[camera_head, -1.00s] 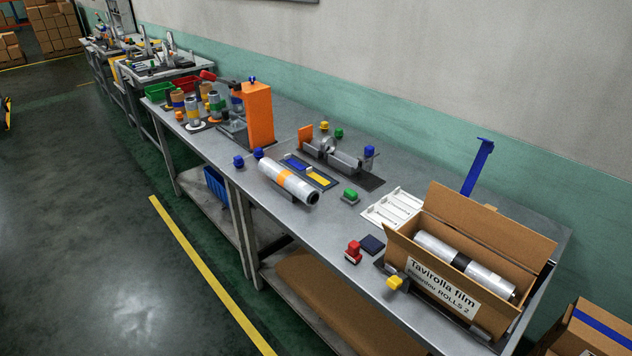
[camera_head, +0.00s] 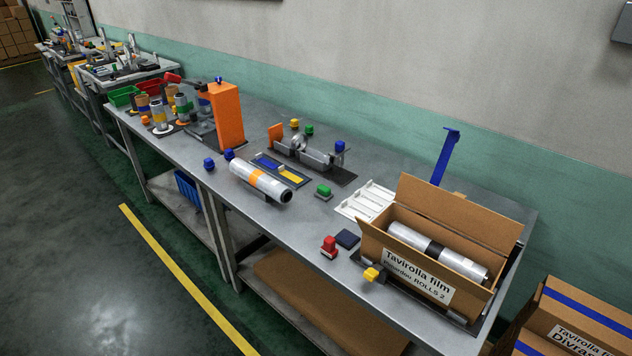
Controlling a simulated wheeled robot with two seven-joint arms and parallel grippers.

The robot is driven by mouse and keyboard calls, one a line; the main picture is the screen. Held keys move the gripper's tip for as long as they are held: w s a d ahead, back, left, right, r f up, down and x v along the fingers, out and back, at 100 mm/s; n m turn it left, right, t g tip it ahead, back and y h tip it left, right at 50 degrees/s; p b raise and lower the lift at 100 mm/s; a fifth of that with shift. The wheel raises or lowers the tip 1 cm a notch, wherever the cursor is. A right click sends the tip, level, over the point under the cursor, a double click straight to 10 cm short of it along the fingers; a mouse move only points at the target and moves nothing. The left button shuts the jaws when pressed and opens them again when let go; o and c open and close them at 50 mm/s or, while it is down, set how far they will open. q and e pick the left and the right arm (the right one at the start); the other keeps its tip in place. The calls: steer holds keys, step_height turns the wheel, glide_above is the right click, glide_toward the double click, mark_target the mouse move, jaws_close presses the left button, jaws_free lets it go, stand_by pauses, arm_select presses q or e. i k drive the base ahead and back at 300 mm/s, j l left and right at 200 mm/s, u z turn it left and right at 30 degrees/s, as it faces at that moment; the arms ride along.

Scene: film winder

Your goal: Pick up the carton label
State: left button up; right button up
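A white label (camera_head: 418,276) printed "Tavirolla film" and "ROLLS 2" is on the front of an open brown carton (camera_head: 462,208). The carton stands at the right end of the grey workbench (camera_head: 240,225). A silver film roll (camera_head: 438,251) with a dark band lies in the carton. Another white label (camera_head: 582,342) shows on a closed carton (camera_head: 592,318) at the lower right, partly cut off by the picture edge. Neither of my grippers is in view.
A red stamp-like piece (camera_head: 329,247), a dark blue pad (camera_head: 347,239) and a yellow knob (camera_head: 372,274) sit left of the open carton. A white ribbed tray (camera_head: 365,201) and a film roll with an orange band (camera_head: 262,183) are farther left. Floor is clear at left.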

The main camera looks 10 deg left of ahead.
mark_target(388, 196)
steer(key=i+j, duration=0.2)
steer(key=j, duration=0.2)
steer(key=i+j, duration=0.25)
steer(key=j, duration=0.15)
steer(key=i+j, duration=0.2)
steer(key=j, duration=0.2)
